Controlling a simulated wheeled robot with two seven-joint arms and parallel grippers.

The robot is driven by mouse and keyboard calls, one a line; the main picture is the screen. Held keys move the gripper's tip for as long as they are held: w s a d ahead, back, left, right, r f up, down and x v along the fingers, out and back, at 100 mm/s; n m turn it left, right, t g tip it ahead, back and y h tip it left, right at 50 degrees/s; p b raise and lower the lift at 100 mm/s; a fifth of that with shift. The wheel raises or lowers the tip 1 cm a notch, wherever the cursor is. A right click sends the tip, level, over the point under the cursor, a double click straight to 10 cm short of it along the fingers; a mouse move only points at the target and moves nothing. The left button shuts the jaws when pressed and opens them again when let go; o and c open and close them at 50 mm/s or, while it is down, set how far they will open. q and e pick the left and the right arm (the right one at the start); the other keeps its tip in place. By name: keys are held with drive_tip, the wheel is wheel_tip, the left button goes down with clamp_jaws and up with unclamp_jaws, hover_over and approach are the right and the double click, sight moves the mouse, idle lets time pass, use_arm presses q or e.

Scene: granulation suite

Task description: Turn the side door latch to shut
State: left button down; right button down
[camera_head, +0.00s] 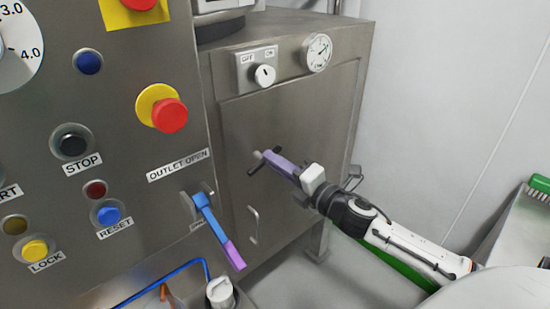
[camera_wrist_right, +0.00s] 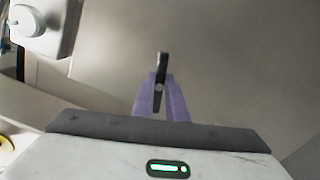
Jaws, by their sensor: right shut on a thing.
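The side door latch (camera_head: 254,169) is a small dark bar on the grey metal side door (camera_head: 238,123) of the cabinet. In the head view it slants from lower left to upper right. My right gripper (camera_head: 271,158) reaches in from the right with its purple fingers shut on the latch. In the right wrist view the dark latch bar (camera_wrist_right: 162,68) stands almost upright, slightly tilted, between the purple fingers (camera_wrist_right: 160,100). The fingers hide part of the latch in the head view. My left gripper is not in view.
A white OFF/ON knob (camera_head: 264,75) and a round gauge (camera_head: 317,52) sit above the door. A door handle (camera_head: 253,225) is below the latch. A blue lever with a purple end (camera_head: 213,220) sticks out at the left. A green brush (camera_head: 539,188) lies far right.

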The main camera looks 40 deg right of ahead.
drive_tip(key=m+p, duration=0.1)
drive_tip(key=m, duration=0.2)
drive_tip(key=shift+d, duration=0.1)
drive_tip(key=shift+f+m+p, duration=0.1)
drive_tip(key=shift+m+p, duration=0.2)
drive_tip(key=shift+m, duration=0.2)
drive_tip(key=c, duration=1.8)
unclamp_jaws()
drive_tip(key=shift+o, duration=0.2)
drive_tip(key=shift+f, duration=0.1)
drive_tip(key=s, duration=1)
drive_tip(key=shift+s+d+b, duration=0.15)
drive_tip(key=shift+d+b, duration=0.2)
drive_tip(key=shift+b, duration=0.1)
